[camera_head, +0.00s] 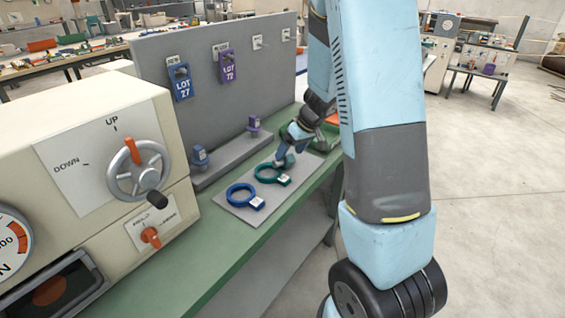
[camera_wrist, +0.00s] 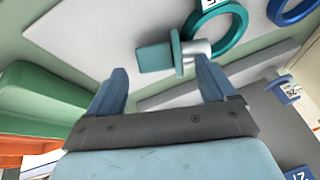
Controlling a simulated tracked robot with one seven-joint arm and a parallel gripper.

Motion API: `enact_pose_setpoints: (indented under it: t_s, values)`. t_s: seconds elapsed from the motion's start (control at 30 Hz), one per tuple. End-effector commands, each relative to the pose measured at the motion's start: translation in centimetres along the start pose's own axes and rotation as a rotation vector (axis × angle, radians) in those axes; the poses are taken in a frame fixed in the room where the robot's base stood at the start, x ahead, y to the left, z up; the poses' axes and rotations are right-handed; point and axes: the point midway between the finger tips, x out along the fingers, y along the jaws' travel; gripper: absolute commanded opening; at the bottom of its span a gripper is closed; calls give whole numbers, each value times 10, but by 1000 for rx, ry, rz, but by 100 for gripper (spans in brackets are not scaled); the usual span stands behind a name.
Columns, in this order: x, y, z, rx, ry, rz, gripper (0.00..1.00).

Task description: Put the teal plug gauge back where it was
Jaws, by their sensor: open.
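The teal plug gauge (camera_wrist: 153,57) has a teal handle, a flange and a silver plug end. In the wrist view it is just ahead of my gripper (camera_wrist: 159,66), whose fingers are open on either side of its handle. Its silver end points toward the teal ring (camera_wrist: 240,30); I cannot tell whether they touch. In the head view my gripper (camera_head: 284,157) is low over the grey mat (camera_head: 233,208) beside the teal ring (camera_head: 261,180) and partly hides the gauge. A grey rack bar (camera_head: 228,162) behind the mat holds a blue plug (camera_head: 199,156) and a purple plug (camera_head: 254,125).
A blue ring (camera_head: 232,197) lies on the mat's near part. A grey upright panel (camera_head: 190,115) carries blue (camera_head: 182,85) and purple (camera_head: 226,66) lot tags. The cream machine (camera_head: 70,130) stands at left. A green bin (camera_wrist: 40,100) is close left of my gripper.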

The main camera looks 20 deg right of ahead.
Motion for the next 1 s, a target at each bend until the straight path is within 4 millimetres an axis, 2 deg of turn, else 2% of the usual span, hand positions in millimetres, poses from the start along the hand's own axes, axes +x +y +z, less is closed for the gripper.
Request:
enact_pose_setpoints:
  t_s: [0.13,0.8,1.0]
  values:
    - [0,0,0,0,0,0,82]
    - [-1,0,0,0,0,0,18]
    - [-1,0,0,0,1,0,16]
